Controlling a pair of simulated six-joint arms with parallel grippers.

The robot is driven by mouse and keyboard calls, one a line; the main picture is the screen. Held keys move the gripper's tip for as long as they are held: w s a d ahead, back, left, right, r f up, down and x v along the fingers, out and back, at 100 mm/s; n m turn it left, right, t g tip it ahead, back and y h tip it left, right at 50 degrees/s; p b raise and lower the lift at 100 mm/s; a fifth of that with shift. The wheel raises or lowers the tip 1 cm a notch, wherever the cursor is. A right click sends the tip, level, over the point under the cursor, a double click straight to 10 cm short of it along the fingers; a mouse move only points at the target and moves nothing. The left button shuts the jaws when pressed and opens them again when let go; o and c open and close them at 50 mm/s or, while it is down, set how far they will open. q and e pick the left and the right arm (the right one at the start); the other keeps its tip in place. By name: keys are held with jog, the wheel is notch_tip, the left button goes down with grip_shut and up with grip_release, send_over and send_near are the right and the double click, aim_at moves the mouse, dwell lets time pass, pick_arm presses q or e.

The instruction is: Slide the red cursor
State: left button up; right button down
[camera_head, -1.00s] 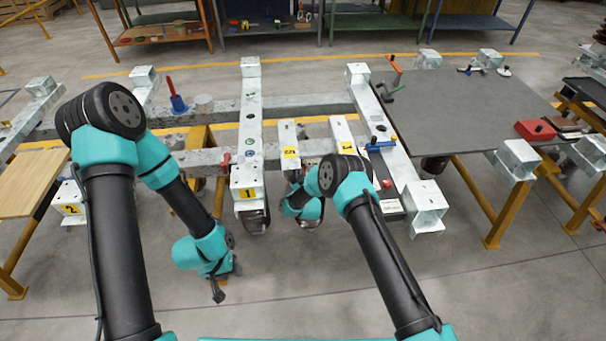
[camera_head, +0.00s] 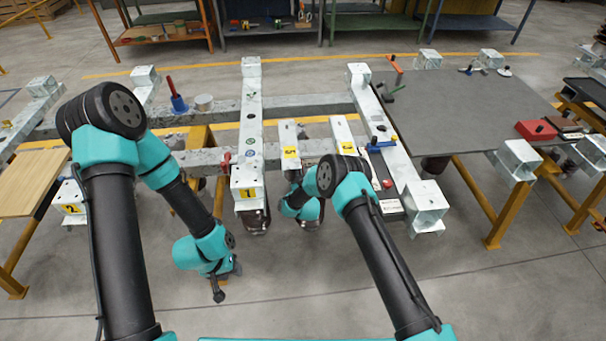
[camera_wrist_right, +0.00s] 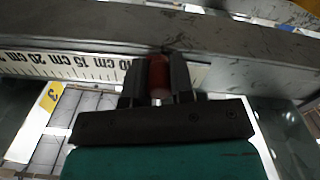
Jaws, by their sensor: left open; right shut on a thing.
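The red cursor (camera_wrist_right: 157,74) is a dark red rounded piece in the right wrist view. It sits against a metal beam beside a white centimetre scale (camera_wrist_right: 70,65). My right gripper (camera_wrist_right: 157,88) has its two dark fingers on either side of the cursor, shut on it. In the head view the right arm's end is low near the middle, by the numbered beams, and its fingers are hidden. My left gripper (camera_head: 218,291) hangs open and empty over the floor, in front of and left of the beam marked 1.
The beam marked 1 (camera_head: 250,110) and shorter beams stand ahead of my arms. A blue-handled tool (camera_head: 380,144) lies on the right beam. A grey table (camera_head: 460,110) with a red box (camera_head: 536,130) is at the right. Floor in front is clear.

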jog(key=c, duration=1)
grip_release()
jog(key=shift+s, duration=0.1)
jog(key=s, duration=0.5)
jog(key=s+d, duration=0.1)
jog(key=s, duration=0.5)
jog(key=s+d, duration=0.1)
jog(key=s, duration=0.5)
jog(key=shift+d, duration=0.15)
